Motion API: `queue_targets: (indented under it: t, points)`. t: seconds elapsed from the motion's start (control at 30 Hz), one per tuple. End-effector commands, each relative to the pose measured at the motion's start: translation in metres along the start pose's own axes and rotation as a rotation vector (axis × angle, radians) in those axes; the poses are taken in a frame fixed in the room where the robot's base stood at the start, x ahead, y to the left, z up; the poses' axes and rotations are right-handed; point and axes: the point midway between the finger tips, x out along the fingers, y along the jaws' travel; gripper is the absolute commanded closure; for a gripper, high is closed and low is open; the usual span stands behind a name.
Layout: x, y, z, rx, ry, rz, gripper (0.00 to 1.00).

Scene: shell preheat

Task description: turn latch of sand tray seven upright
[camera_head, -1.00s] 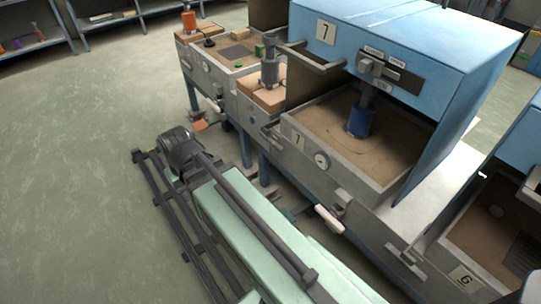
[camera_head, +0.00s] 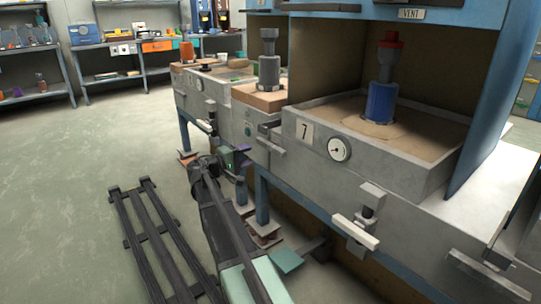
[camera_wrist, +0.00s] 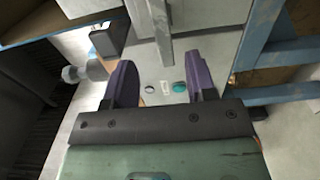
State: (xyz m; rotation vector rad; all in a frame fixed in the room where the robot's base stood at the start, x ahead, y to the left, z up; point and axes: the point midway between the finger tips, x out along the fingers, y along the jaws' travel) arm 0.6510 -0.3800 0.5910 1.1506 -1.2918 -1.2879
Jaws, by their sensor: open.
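Sand tray seven (camera_head: 290,128) is a grey box labelled 7 with a round gauge on its front. Its latch (camera_head: 355,232) is a pale bar on a small pivot under the tray front. The bar lies slanted, lower at its right end, not upright. My gripper (camera_head: 240,162) is left of the latch and apart from it, partly hidden by my arm in the head view. In the wrist view my gripper (camera_wrist: 161,80) has its two purple fingers wide apart with nothing held. The latch cannot be made out for sure in the wrist view.
Blue bench legs (camera_head: 262,200) are near my arm. Open floor is left.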

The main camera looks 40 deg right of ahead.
Motion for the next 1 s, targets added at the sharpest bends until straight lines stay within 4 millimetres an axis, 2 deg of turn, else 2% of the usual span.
queue_targets:
  t: [0.17,0.4,0.53,0.63,0.87,1.0]
  points:
    - [0.021,0.000,0.000,0.000,-0.003,-0.002,0.49]
    - [0.077,-0.001,0.000,0.001,-0.003,-0.003,0.49]
    - [0.098,-0.001,0.000,0.001,-0.002,-0.004,0.49]
    - [0.106,-0.001,0.001,0.001,-0.002,-0.004,0.49]
    - [0.107,-0.001,0.001,0.001,-0.001,-0.004,0.49]
    - [0.107,-0.001,0.001,0.001,-0.001,-0.004,0.69]
